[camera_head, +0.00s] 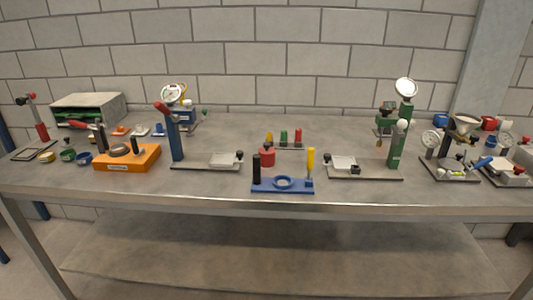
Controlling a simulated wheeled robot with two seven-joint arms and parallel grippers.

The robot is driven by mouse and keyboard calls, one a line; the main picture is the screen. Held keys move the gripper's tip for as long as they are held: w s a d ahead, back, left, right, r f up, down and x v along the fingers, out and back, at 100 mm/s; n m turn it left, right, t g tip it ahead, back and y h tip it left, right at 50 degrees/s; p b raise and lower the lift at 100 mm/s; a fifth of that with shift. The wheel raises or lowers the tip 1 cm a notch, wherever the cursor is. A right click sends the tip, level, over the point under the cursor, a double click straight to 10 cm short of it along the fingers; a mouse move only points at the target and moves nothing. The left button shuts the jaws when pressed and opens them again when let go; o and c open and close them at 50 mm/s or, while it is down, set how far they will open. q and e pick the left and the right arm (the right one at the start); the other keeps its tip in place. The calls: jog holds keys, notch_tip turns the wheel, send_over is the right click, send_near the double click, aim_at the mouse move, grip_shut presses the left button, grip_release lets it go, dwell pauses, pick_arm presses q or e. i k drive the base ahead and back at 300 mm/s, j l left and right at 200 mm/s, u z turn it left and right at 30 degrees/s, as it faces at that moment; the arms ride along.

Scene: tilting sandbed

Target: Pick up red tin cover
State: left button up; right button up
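A small red round piece (267,157) stands near the middle of the table (225,185), behind the left part of a blue stand (283,185). It may be the red tin cover, but it is too small to tell. Another small red block-like item (488,123) lies at the far right back, next to a blue one. Neither of my grippers is in view.
An orange fixture (128,158) and a grey-green box (88,108) stand at left. A blue press (175,135) and a green press (398,140) flank the middle. Gauges and small devices (450,165) crowd the right. Bare tabletop runs along the front edge.

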aim_at(266, 152)
jog(key=i+l, duration=0.2)
jog(key=i, duration=0.25)
jog(key=i+l+u, duration=0.1)
jog(key=i, duration=0.4)
jog(key=i+l, duration=0.35)
jog(key=i, duration=0.1)
